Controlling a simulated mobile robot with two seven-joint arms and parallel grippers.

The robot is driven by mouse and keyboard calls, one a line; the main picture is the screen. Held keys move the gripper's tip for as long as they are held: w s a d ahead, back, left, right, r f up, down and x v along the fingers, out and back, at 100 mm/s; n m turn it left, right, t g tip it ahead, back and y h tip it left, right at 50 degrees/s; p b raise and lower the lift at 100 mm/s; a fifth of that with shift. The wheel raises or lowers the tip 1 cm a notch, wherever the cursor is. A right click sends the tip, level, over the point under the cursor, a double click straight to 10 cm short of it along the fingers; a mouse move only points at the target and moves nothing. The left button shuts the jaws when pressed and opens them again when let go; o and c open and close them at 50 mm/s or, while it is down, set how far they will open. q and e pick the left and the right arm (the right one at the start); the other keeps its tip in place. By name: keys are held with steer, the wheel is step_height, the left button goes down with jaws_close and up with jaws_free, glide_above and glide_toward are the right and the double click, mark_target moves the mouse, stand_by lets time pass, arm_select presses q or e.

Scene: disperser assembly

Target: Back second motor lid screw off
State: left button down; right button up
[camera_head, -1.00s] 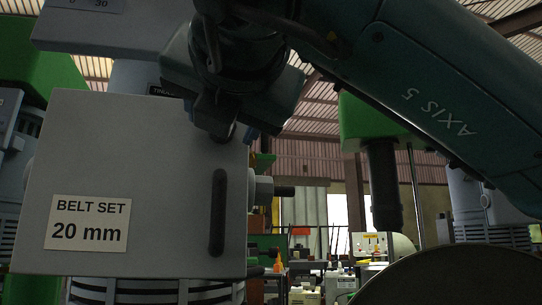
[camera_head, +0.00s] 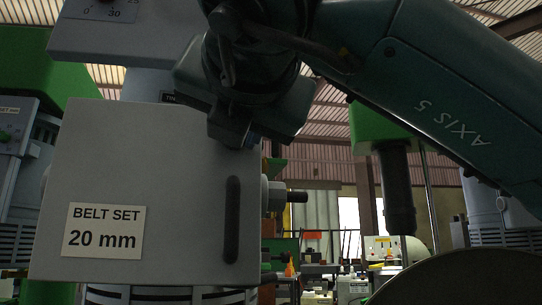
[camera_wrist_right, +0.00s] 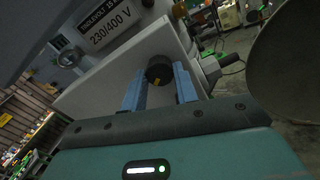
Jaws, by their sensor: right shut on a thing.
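The grey motor lid box (camera_head: 150,180) with the label "BELT SET 20 mm" fills the left of the head view. My right gripper (camera_head: 252,138) is at its upper right edge, mostly hidden by its own wrist there. In the right wrist view, my right gripper (camera_wrist_right: 160,88) has its blue fingers on either side of a dark round screw head (camera_wrist_right: 158,70) with a yellow mark. It is shut on this screw, which stands against the pale lid face (camera_wrist_right: 112,95). The screw is hidden in the head view. My left gripper is not in view.
A hex nut with a dark bolt end (camera_head: 278,196) sticks out right of the box; it also shows in the wrist view (camera_wrist_right: 208,66). A large dark round shape (camera_head: 455,282) fills the lower right.

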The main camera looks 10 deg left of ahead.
steer(key=n, duration=0.5)
steer(key=shift+n, duration=0.3)
steer(key=n, duration=0.9)
steer(key=shift+r+p, duration=0.1)
steer(key=shift+p, duration=0.25)
steer(key=n+p, duration=0.1)
steer(key=n, duration=0.2)
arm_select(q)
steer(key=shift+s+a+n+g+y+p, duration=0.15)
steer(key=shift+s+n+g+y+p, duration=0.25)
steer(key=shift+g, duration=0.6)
arm_select(e)
steer(key=shift+n, duration=2.1)
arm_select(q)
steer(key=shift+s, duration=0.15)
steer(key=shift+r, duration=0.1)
arm_select(e)
steer(key=o, duration=1)
steer(key=shift+c, duration=0.2)
